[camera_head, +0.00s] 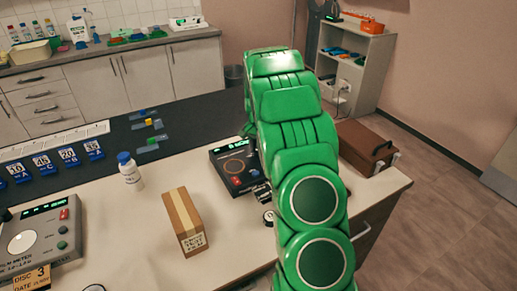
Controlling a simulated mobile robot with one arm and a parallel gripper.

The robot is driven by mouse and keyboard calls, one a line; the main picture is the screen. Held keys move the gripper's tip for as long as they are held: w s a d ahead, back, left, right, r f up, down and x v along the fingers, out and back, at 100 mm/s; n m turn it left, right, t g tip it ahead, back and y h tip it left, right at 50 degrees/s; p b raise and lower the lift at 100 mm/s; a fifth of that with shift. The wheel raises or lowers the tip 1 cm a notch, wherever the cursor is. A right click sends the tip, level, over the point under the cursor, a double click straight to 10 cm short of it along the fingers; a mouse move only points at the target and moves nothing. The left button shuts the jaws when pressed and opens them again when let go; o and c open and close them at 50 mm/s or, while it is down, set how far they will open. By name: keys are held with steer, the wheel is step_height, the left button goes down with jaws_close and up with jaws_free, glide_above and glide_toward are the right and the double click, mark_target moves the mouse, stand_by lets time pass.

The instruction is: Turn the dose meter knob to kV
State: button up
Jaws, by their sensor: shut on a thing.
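A dark meter box (226,160) with a lit green display, a ringed dial face and red and blue buttons lies on the pale bench, left of my green arm. It looks like the dose meter; its right side is behind the arm. Dark parts of my gripper (259,191) show at the box's front right corner, by the arm's left edge. My gripper appears shut on the knob there. The knob, its pointer and the kV mark cannot be made out, as the arm and gripper cover them.
A cardboard box (185,222), a white bottle (129,170) and a grey meter (40,240) stand left on the bench. A small round item (268,217) lies close to my arm. A brown case (365,147) stands right of it. Blue number tags line the dark strip.

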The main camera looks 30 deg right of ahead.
mark_target(258, 151)
steer(key=shift+m, duration=1.3)
steer(key=shift+a, duration=0.1)
steer(key=o, duration=1)
steer(key=shift+o, duration=0.2)
step_height(258, 151, up, 7)
steer(key=shift+w+f, duration=0.1)
steer(key=shift+f, duration=0.05)
steer(key=shift+r, duration=0.5)
